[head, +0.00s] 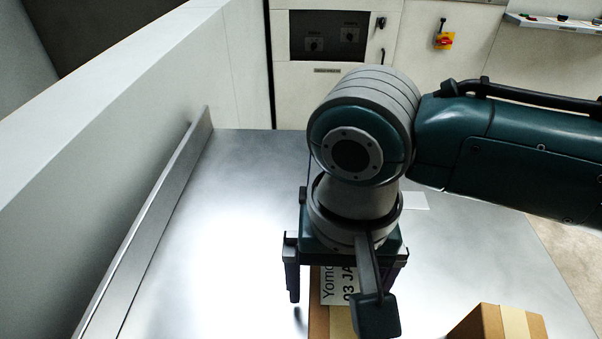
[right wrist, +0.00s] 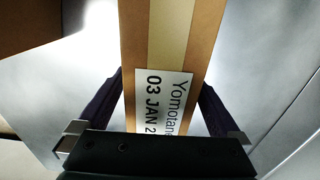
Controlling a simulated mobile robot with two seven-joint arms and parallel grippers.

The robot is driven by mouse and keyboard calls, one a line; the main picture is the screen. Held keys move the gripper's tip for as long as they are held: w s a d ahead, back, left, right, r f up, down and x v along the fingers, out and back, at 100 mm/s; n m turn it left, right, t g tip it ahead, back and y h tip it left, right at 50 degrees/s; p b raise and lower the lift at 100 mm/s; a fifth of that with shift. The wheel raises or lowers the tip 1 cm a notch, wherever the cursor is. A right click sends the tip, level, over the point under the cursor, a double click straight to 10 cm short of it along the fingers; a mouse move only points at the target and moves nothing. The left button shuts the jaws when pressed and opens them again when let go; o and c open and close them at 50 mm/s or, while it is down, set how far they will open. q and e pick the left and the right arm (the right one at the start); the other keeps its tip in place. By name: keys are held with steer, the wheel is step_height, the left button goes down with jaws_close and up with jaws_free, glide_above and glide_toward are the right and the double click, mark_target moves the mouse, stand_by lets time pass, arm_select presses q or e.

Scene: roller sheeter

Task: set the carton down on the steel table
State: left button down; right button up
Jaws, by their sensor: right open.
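A long brown carton with a pale tape strip and a white printed label (head: 338,285) shows below my right gripper in the head view. In the right wrist view the carton (right wrist: 200,40) runs between the fingers. My right gripper (right wrist: 162,85) is open, with one dark finger at each side of the carton; I cannot tell if they touch it. In the head view the right gripper (head: 345,285) hides part of the carton. The carton appears to lie on the steel table (head: 230,240), though its underside is hidden. My left gripper is out of view.
A second brown carton (head: 495,322) stands at the lower right of the table. A metal rail (head: 150,225) and pale wall edge the left side. A white card (head: 415,201) lies behind my wrist. The table left of the gripper is bare. Machine panels (head: 330,40) stand behind.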

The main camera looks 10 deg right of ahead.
mark_target(335, 336)
step_height(335, 336, up, 11)
steer(key=p, duration=0.3)
steer(key=shift+r, duration=0.7)
steer(key=s+a, duration=0.1)
steer(key=s+a+f+n+y, duration=0.1)
steer(key=s+a+n+y, duration=0.1)
steer(key=shift+f, duration=0.3)
steer(key=s, duration=0.1)
steer(key=s+n+t, duration=0.1)
steer(key=s+t+y, duration=0.1)
steer(key=shift+d+f+n, duration=0.3)
steer(key=shift+f, duration=0.1)
steer(key=s+d+h, duration=0.1)
steer(key=s+d, duration=0.1)
steer(key=d, duration=0.2)
steer(key=s+d+n+t+h, duration=0.1)
steer(key=s+d, duration=0.1)
steer(key=d, duration=0.2)
steer(key=s+d, duration=0.2)
steer(key=d, duration=0.1)
steer(key=shift+s+d+f+n+t+h, duration=0.1)
steer(key=shift+d+f+n+t+h, duration=0.1)
steer(key=shift+d+n+t+h, duration=0.15)
